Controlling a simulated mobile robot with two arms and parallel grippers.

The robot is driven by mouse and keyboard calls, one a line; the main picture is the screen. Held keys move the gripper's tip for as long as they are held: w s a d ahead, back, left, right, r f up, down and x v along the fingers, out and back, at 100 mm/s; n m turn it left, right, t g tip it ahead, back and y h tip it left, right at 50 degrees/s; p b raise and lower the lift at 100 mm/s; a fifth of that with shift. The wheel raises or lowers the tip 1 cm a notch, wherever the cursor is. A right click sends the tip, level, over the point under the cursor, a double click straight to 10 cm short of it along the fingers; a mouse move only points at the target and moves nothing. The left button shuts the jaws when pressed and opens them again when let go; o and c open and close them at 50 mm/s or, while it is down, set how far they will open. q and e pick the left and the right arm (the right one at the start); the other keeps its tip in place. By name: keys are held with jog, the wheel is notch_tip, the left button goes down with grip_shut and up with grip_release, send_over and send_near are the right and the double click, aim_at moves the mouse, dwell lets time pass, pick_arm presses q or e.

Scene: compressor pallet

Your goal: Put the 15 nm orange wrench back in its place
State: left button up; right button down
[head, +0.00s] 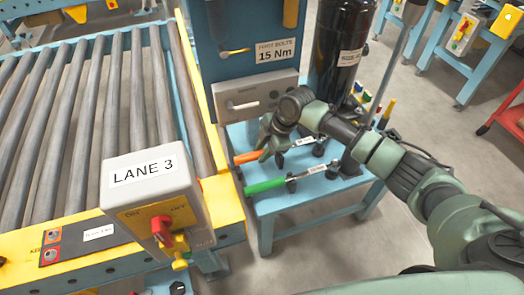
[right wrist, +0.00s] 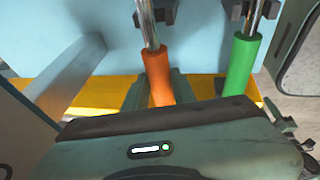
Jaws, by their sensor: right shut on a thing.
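The orange-handled wrench (head: 246,157) lies over the small light-blue stand (head: 315,198), its metal shaft at black holders. My right gripper (head: 272,150) is over it in the head view. In the right wrist view the orange handle (right wrist: 158,80) stands between the two fingers of my right gripper (right wrist: 156,92), which is shut on it. The green-handled wrench (head: 264,186) lies beside it, nearer the front of the stand; its handle (right wrist: 240,62) is to the right in the wrist view. Whether the orange wrench is lifted off its holders I cannot tell. My left gripper is out of view.
A panel labelled 15 Nm (head: 274,52) stands behind the stand. A grey box marked LANE 3 (head: 150,190) and a roller conveyor (head: 85,95) are on the left. A black cylinder (head: 340,45) stands behind my right arm. Open floor lies to the right.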

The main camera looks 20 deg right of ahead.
jog(key=shift+f, duration=0.1)
dwell(0.3)
jog(key=shift+f, duration=0.2)
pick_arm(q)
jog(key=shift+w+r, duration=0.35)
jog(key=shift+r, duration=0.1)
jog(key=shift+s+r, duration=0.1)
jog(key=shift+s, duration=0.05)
pick_arm(e)
jog(key=shift+f, duration=0.35)
jog(key=shift+f+b, duration=0.35)
jog(key=shift+b, duration=0.05)
jog(key=c, duration=1.1)
grip_release()
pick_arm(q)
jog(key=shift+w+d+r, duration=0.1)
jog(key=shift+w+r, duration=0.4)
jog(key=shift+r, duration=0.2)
